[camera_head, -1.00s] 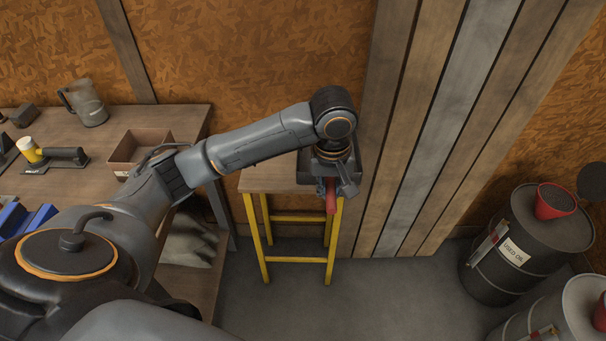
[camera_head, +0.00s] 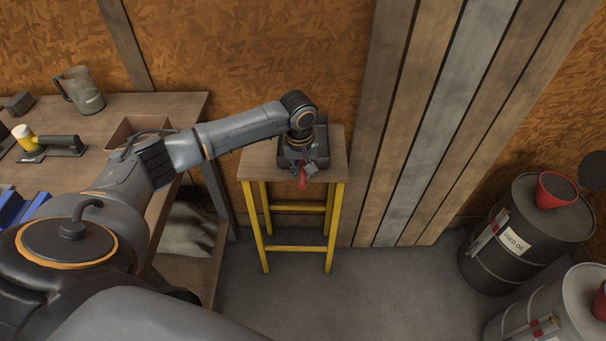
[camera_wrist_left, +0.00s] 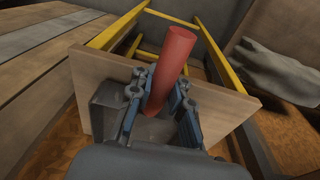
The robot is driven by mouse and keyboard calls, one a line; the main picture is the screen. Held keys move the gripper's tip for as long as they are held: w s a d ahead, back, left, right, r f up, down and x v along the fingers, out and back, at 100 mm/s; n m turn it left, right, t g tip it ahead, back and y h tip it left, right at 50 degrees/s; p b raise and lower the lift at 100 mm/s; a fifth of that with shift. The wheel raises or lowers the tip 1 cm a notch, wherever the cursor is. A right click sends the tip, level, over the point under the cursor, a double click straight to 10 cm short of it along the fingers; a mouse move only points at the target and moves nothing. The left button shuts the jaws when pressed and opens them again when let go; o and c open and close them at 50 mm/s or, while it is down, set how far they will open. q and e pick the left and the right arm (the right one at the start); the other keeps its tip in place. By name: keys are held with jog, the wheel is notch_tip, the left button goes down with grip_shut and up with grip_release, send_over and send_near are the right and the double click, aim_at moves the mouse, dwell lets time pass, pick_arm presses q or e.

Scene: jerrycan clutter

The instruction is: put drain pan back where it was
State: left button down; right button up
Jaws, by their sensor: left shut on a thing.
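The drain pan (camera_head: 321,158) is a dark, shallow pan with a red handle-like part that also shows in the left wrist view (camera_wrist_left: 172,68). In the head view it is over the top of the yellow-legged stool (camera_head: 262,162), toward its right side. I cannot tell whether it rests on the wood or is held just above it. My left gripper (camera_head: 301,166) is over the pan, pointing down, its fingers closed around the red part; they also show in the left wrist view (camera_wrist_left: 158,105). The gripper hides much of the pan. My right gripper is not in view.
A workbench (camera_head: 115,108) at left carries a jug (camera_head: 80,90), an open box (camera_head: 135,130) and tools. A grey sack (camera_head: 188,225) lies below. Planks (camera_head: 415,130) lean close right of the stool. Drums (camera_head: 520,235) stand at far right. The floor (camera_head: 390,290) between is clear.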

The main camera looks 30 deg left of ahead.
pick_arm(q)
jog(key=shift+f, duration=0.45)
jog(key=c, duration=1.3)
grip_release()
jog(key=shift+f, duration=0.1)
jog(key=shift+o, duration=0.2)
